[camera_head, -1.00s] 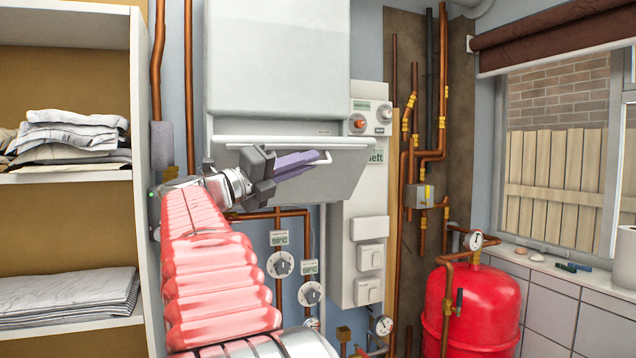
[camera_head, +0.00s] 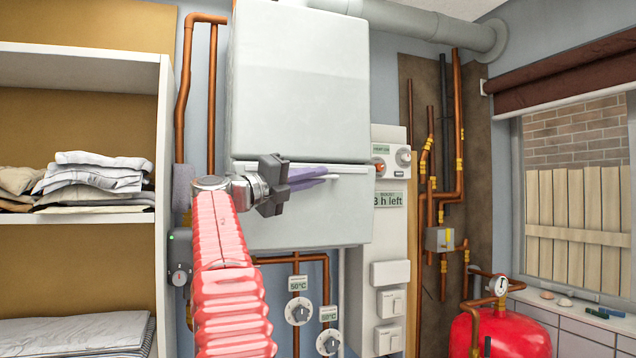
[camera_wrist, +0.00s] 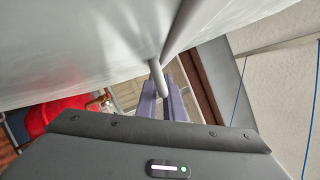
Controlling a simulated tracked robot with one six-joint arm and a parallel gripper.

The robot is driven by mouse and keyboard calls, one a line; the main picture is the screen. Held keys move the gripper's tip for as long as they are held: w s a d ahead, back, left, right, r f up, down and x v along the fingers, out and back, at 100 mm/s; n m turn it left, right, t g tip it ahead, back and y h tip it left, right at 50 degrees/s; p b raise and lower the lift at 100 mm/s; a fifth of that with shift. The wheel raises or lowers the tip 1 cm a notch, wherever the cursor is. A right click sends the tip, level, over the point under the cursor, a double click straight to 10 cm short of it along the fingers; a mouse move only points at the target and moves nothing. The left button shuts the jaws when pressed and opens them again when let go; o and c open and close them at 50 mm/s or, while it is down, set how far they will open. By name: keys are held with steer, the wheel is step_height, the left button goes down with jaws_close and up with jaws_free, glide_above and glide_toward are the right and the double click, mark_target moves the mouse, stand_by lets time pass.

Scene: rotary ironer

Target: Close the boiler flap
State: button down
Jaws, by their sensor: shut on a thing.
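The white boiler (camera_head: 298,90) hangs on the back wall. Its grey flap (camera_head: 320,215) is the lower front panel, hinged side not clear, and now looks nearly flush with the front. A light bar handle (camera_head: 336,177) runs along the flap's upper edge. My gripper (camera_head: 310,176), with purple fingers, is shut on this handle. In the wrist view the handle (camera_wrist: 158,78) passes between my purple fingers (camera_wrist: 163,105), and the flap's pale surface (camera_wrist: 75,45) fills the upper left. My gripper hides part of the flap's upper left.
Shelves with folded linen (camera_head: 95,180) stand at the left. Copper pipes and dials (camera_head: 299,311) are below the boiler. A control panel (camera_head: 392,165) stands to its right. A red tank (camera_head: 500,335) and a window (camera_head: 575,190) are farther right.

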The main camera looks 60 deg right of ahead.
steer(key=shift+w+d, duration=0.6)
steer(key=shift+d, duration=0.05)
steer(key=c, duration=2.2)
jaws_free()
steer(key=shift+d, duration=0.1)
steer(key=shift+r, duration=0.1)
steer(key=v, duration=1.4)
